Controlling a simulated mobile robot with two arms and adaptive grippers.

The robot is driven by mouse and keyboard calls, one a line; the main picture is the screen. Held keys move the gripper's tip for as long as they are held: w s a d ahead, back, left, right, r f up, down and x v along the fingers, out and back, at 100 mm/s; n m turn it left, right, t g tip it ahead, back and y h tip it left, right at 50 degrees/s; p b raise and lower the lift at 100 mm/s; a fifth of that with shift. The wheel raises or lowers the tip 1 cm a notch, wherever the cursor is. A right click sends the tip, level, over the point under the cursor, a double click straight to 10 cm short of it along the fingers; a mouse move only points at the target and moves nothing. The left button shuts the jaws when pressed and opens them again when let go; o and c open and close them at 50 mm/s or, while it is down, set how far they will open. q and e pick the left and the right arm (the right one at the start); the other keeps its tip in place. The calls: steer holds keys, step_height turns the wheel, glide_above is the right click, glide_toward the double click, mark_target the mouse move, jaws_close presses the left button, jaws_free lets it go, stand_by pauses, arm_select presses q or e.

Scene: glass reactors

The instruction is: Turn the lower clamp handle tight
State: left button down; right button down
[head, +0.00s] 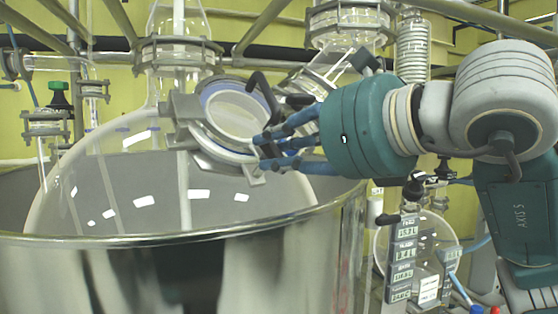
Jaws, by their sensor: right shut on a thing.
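A round glass port with a metal clamp ring (228,120) sits on the upper side of the large glass reactor. A black curved clamp handle (262,88) stands at the ring's upper right. My right gripper (264,150) comes in from the right, with its blue fingers at the right side of the ring. It is shut around the lower clamp handle, a dark part at the ring's lower right, mostly hidden by the fingers. How far the handle is turned cannot be told. My left gripper is not in view.
A wide steel vessel (180,262) with a shiny rim fills the lower left, below the port. Grey display boxes (403,255) hang at the lower right, below my right arm.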

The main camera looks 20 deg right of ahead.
steer(key=shift+r+m+t+h+b, duration=0.3)
steer(key=shift+r+m+h+b, duration=0.15)
steer(key=shift+m, duration=0.65)
steer(key=shift+d, duration=0.1)
steer(key=c, duration=1.7)
jaws_free()
steer(key=shift+o, duration=0.7)
steer(key=shift+w+f, duration=0.1)
steer(key=shift+f, duration=0.1)
steer(key=v, duration=1.2)
